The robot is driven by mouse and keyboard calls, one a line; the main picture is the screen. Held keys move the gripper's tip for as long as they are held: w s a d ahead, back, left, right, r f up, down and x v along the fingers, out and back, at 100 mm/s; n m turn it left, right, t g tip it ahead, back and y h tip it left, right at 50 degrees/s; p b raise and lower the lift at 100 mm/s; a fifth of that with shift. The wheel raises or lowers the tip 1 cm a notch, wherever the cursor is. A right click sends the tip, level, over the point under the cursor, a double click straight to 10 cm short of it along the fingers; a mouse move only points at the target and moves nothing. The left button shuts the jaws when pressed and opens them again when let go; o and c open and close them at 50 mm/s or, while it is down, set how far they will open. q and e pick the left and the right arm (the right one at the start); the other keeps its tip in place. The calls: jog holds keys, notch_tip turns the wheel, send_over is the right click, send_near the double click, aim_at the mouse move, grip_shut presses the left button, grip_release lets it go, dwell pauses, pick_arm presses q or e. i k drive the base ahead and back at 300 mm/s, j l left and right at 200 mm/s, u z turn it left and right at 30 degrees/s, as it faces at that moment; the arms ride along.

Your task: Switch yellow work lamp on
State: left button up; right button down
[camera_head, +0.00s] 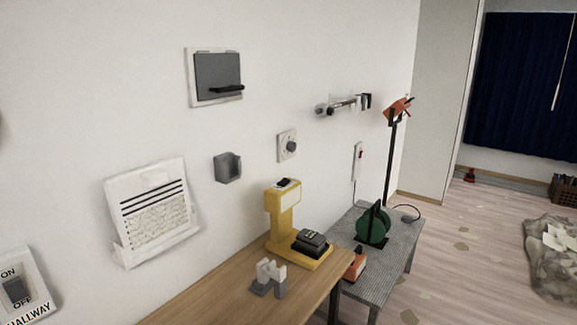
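A yellow device (284,225) stands upright on the wooden table (215,290), close to the wall. It has a pale panel on its upper front, a small black part (284,183) on top and a dark block (310,242) on its base. It is the only large yellow thing in view, but I cannot tell for certain that it is the work lamp. No glow shows on it, and the switch position is too small to read. An orange-red head (397,109) on a dark pole stands farther right. Neither of my grippers is in view.
A wall switch (18,290) marked ON, OFF and HALLWAY is at lower left. A dial (288,146) and a grey holder (228,167) are on the wall. A small grey-white piece (269,279) is on the table. A grey bench (398,252) holds a green reel (373,227). Floor at right is partly clear.

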aim_at(284, 182)
jog(key=i+l+u, duration=0.2)
jog(key=i+l, duration=0.15)
jog(key=l, duration=0.25)
jog(key=i+l, duration=0.2)
jog(key=l, duration=0.15)
jog(key=i+l+u, duration=0.15)
jog(key=l, duration=0.15)
jog(key=i+l+u, duration=0.1)
jog(key=l, duration=0.25)
jog(key=i+l+u, duration=0.1)
jog(key=l, duration=0.25)
jog(key=i, duration=0.1)
